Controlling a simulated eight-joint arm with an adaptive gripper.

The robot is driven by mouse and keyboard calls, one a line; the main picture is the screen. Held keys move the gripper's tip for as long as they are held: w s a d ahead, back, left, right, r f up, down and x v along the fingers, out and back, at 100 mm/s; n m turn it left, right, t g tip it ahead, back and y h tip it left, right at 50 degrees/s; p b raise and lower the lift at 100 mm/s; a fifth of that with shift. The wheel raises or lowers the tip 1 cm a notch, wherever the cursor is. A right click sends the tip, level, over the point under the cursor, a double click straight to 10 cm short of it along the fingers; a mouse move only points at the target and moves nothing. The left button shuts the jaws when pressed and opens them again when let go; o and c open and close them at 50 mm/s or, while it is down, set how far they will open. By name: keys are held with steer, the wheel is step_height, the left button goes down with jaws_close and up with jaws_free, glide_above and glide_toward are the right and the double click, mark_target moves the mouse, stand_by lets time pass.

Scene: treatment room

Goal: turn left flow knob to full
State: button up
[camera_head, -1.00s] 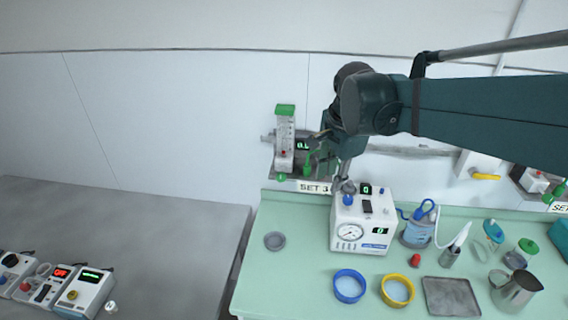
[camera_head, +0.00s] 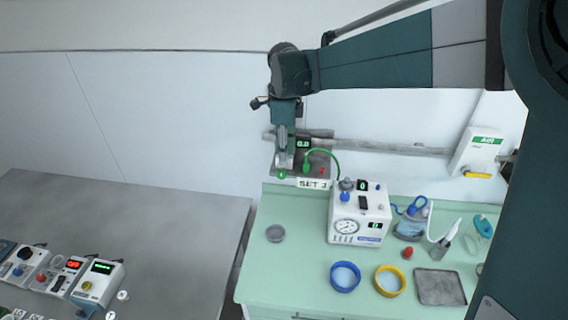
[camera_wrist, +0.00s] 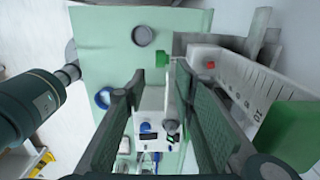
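A wall flowmeter with a clear scaled tube stands at the left end of the rail. Its green knob (camera_head: 282,174) shows below my gripper (camera_head: 283,155) in the head view, and my arm hides most of the tube. In the wrist view the flowmeter (camera_wrist: 262,88) fills the right side, with its green knob (camera_wrist: 163,59) just beyond the fingertips. My gripper (camera_wrist: 158,75) is open, with a clear gap between its two fingers. The knob lies ahead of that gap, and I see no grip on it. A small display (camera_head: 303,143) beside the flowmeter looks like 0.0.
A white machine with a gauge (camera_head: 358,215) stands on the green counter (camera_head: 300,270) below. A green hose (camera_head: 328,153) curves near the flowmeter. A SET 3 label (camera_head: 313,184) is below it. A blue ring dish (camera_head: 345,277) and a yellow one (camera_head: 390,281) stand in front.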

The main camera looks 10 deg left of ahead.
mark_target(283, 171)
steer(key=shift+a, duration=0.25)
steer(key=shift+f, duration=0.1)
steer(key=shift+f, duration=3.85)
steer(key=c, duration=0.8)
